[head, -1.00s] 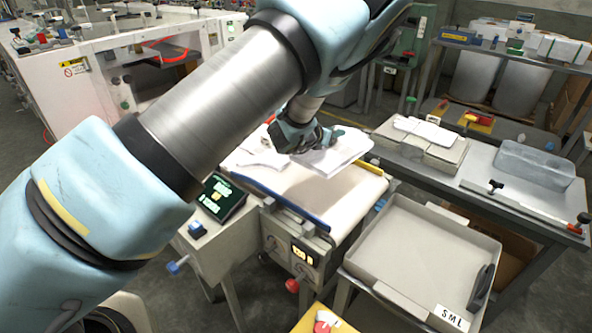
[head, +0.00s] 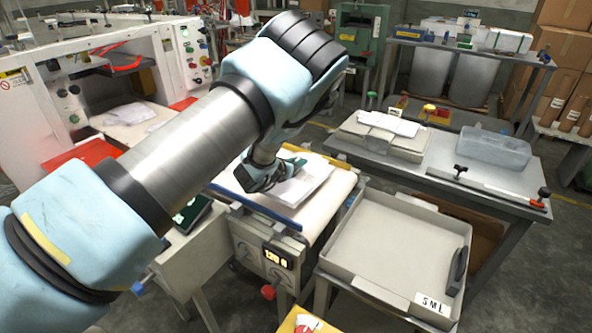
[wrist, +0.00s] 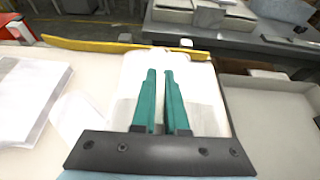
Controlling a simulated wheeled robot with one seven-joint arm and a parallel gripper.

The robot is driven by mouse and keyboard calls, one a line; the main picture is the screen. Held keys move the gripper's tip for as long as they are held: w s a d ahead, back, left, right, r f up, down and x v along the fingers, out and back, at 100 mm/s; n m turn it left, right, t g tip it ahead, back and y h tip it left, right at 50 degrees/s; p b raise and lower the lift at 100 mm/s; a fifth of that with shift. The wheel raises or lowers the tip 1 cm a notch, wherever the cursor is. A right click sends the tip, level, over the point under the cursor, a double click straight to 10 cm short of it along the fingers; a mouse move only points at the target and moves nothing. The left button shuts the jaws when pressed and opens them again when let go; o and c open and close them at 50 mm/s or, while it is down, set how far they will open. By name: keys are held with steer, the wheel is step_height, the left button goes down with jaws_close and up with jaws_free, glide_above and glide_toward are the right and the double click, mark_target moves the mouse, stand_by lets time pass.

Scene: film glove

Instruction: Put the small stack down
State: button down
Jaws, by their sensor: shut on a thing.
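My gripper (head: 294,164) is over the white belt table (head: 318,222) in the head view, behind my forearm. Its green fingers show in the wrist view (wrist: 159,73), close together and shut on a small stack of thin white sheets (wrist: 207,95). The stack also shows in the head view (head: 306,184), sticking out to the right of the gripper, roughly flat. It is low over the belt; I cannot tell whether it touches it. The gripper hides part of the stack.
A grey tray labelled SML (head: 345,262) stands empty right of the belt. The grey bench (head: 440,182) behind it holds a pale box with white sheets (head: 390,123) and a clear bin (head: 497,147). Another white stack (wrist: 30,88) lies left in the wrist view. A yellow bar (wrist: 120,47) edges the belt.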

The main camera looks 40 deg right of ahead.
mark_target(298, 172)
steer(key=shift+f+p, duration=0.45)
steer(key=shift+f, duration=1.5)
steer(key=shift+f, duration=0.2)
steer(key=c, duration=0.9)
jaws_free()
steer(key=shift+r, duration=0.1)
steer(key=shift+c, duration=0.2)
